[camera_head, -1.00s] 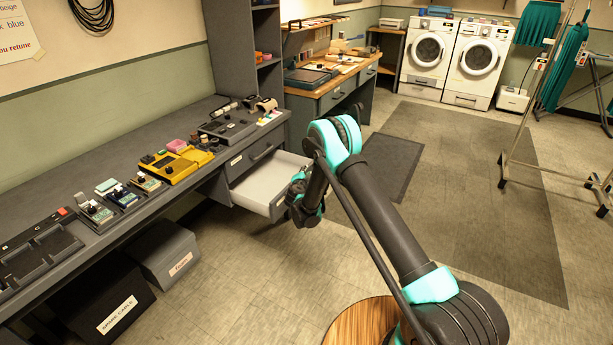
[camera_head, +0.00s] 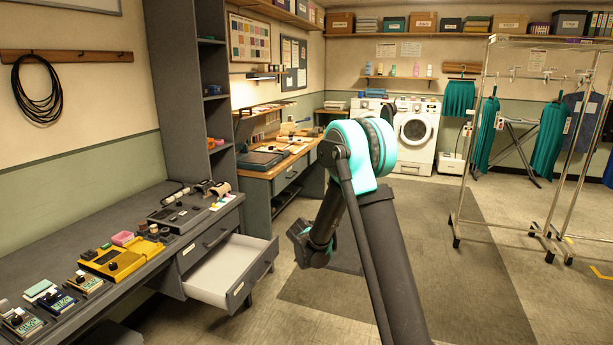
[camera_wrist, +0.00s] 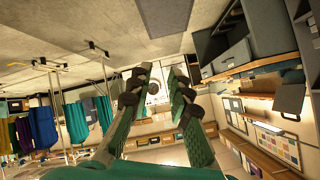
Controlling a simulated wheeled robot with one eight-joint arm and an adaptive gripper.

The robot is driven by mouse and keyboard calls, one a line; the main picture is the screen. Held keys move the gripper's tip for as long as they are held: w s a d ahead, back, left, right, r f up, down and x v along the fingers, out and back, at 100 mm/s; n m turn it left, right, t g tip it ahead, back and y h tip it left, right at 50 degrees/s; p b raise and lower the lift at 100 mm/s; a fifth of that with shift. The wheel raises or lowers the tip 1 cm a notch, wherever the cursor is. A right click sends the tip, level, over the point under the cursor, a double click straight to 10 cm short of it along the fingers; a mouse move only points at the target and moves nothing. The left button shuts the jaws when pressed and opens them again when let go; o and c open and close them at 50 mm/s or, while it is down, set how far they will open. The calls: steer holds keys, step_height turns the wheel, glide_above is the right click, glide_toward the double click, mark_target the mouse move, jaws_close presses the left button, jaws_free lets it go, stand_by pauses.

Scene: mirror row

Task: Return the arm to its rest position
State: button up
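My arm (camera_head: 375,235) rises from the bottom of the head view to a raised teal elbow, then its forearm hangs down to the left. My gripper (camera_head: 305,248) is at the end of the forearm, dark and small, over the floor to the right of the open drawer and apart from it. In the wrist view my gripper (camera_wrist: 158,82) has its two green-padded fingers spread apart with nothing between them. That view is upside down, with the floor at the top.
A wooden-topped desk (camera_head: 290,165) stands behind. A garment rack (camera_head: 462,150) stands at right. Floor between is clear.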

steer(key=s+d+r+n+g, duration=0.2)
steer(key=s+d, duration=0.5)
steer(key=s, duration=0.3)
steer(key=s+d+r+n+g, duration=0.25)
steer(key=s+d, duration=0.45)
steer(key=s, duration=0.4)
steer(key=s+d+f+n+g+y, duration=0.1)
steer(key=s+f+n+g+y, duration=0.1)
steer(key=s, duration=2)
steer(key=shift+s+f+n+y, duration=0.4)
steer(key=shift+f+n+y, duration=0.3)
steer(key=shift+n, duration=0.45)
